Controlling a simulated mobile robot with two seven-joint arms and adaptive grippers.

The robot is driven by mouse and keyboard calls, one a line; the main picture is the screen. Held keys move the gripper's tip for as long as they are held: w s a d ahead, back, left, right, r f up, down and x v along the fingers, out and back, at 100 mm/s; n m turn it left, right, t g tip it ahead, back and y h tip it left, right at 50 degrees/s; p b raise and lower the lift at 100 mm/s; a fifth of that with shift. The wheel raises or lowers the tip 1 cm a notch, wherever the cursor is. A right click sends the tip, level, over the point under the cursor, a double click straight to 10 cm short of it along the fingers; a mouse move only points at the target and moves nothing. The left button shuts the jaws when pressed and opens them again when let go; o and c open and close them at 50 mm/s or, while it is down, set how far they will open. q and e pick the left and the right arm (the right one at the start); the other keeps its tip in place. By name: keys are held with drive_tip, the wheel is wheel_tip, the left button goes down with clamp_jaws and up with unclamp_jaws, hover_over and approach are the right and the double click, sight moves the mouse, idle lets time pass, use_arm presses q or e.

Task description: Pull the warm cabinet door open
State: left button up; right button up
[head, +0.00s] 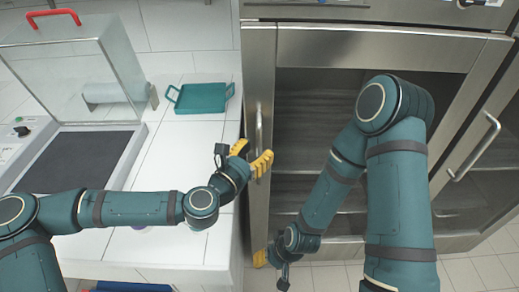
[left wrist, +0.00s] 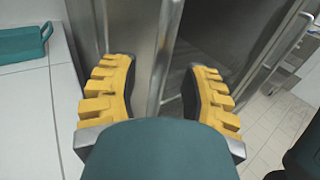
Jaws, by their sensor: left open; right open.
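The warm cabinet (head: 390,48) is a steel unit with dark glass doors and shelves behind them. Its left door (head: 259,60) looks shut. A vertical bar handle (head: 259,118) is on that door's left frame. My left gripper (head: 251,156) is open at the handle's lower part. In the left wrist view the handle (left wrist: 166,45) runs down between the two spread yellow fingers (left wrist: 158,92); contact cannot be told. My right gripper (head: 262,258) is low by the cabinet's bottom left corner, mostly hidden behind its own wrist.
A second handle (head: 474,146) is on the cabinet's right side. Left of the cabinet is a white tiled counter (head: 160,165) with a teal tray (head: 202,98) and a clear-walled case (head: 75,65) with a red handle. Pale tiled floor (head: 480,272) lies in front.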

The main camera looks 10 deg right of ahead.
use_arm(q)
drive_tip(key=shift+x, duration=0.9)
clamp_jaws()
drive_tip(key=shift+s, duration=0.15)
